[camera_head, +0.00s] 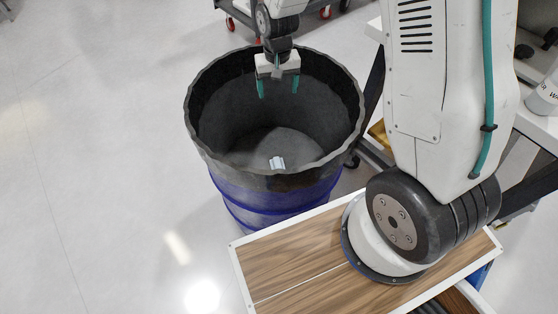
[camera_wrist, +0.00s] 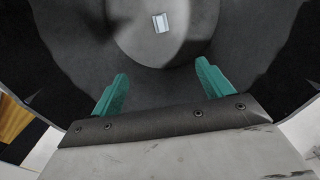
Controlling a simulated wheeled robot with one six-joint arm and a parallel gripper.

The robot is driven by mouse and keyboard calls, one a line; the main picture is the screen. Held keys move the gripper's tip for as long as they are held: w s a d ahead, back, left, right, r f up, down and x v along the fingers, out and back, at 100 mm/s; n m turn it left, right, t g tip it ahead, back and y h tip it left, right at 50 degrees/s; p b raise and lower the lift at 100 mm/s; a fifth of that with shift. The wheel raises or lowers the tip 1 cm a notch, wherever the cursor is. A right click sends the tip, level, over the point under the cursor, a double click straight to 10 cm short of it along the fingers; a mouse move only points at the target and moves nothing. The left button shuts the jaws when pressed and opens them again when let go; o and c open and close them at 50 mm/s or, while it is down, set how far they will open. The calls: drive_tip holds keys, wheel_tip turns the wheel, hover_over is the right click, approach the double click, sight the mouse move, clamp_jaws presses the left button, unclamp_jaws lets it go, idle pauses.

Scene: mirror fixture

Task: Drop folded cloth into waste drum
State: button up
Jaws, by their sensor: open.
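The waste drum (camera_head: 275,205) is a large blue drum with a black liner folded over its rim, standing on the floor left of my arm's base. A small pale folded cloth (camera_head: 277,163) lies inside it on the grey bottom. The cloth also shows in the wrist view (camera_wrist: 160,22), near the top and beyond the fingers. My gripper (camera_head: 278,88) hangs over the drum's opening, fingers pointing down. Its two green fingers are apart with nothing between them, as the wrist view shows (camera_wrist: 160,90). The cloth is well below the fingertips and not touching them.
The wood-topped surface (camera_head: 290,255) with a white edge bears my arm in front of the drum. A white table (camera_head: 535,125) with a white container (camera_head: 543,97) stands at the right. A cart with red casters is at the top. The floor at left is clear.

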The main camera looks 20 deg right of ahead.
wheel_tip(320, 180, up, 8)
drive_tip(key=shift+f, duration=0.15)
idle(0.6)
